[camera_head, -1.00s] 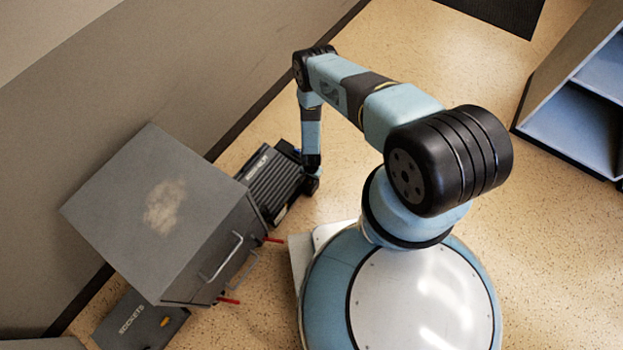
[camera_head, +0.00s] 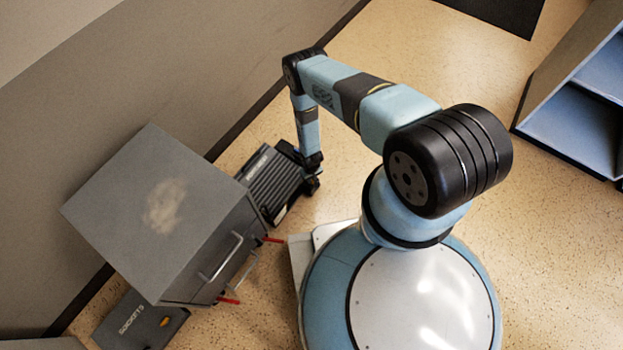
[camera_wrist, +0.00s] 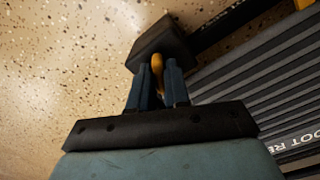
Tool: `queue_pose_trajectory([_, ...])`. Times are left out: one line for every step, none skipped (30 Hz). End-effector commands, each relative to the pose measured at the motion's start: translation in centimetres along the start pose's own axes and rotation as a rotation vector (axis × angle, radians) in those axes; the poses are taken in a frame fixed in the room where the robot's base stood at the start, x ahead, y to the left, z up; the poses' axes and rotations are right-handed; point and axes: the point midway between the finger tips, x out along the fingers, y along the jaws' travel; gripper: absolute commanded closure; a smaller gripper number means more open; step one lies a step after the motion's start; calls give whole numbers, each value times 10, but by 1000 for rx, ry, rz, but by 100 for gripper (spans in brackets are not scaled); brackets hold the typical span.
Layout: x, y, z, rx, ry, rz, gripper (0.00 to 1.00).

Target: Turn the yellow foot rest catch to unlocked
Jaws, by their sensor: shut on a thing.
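The foot rest (camera_head: 272,184) is a dark grey ribbed platform on the floor, right of the grey cabinet. It also shows at the right of the wrist view (camera_wrist: 265,100), with part of its lettering. The yellow catch (camera_wrist: 157,66) shows in the wrist view beside a dark block at the foot rest's end. My gripper (camera_wrist: 160,80) is shut on the yellow catch, one finger on each side of it. In the head view my gripper (camera_head: 312,182) is small and dark at the foot rest's right end, and the catch is hidden there.
The grey cabinet (camera_head: 150,205) with handles and red levers (camera_head: 229,300) stands close left of the foot rest. A dark case lettered SOCKETS (camera_head: 140,320) lies below it. A shelf unit (camera_head: 570,120) stands at the right.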

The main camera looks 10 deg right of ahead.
Motion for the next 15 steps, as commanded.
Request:
queue_pose_trajectory([0,0,0,-44,0,1,100])
queue_pose_trajectory([0,0,0,-71,0,1,100])
queue_pose_trajectory([0,0,0,-108,0,1,100])
queue_pose_trajectory([0,0,0,-135,0,1,100])
queue_pose_trajectory([0,0,0,-161,0,1,100])
queue_pose_trajectory([0,0,0,-194,0,1,100])
queue_pose_trajectory([0,0,0,-218,0,1,100])
queue_pose_trajectory([0,0,0,-242,0,1,100])
queue_pose_trajectory([0,0,0,-272,0,1,100])
queue_pose_trajectory([0,0,0,-293,0,1,100])
queue_pose_trajectory([0,0,0,-313,0,1,100])
queue_pose_trajectory([0,0,0,-338,0,1,100])
queue_pose_trajectory([0,0,0,-356,0,1,100])
queue_pose_trajectory([0,0,0,-372,0,1,100])
queue_pose_trajectory([0,0,0,-393,0,1,100])
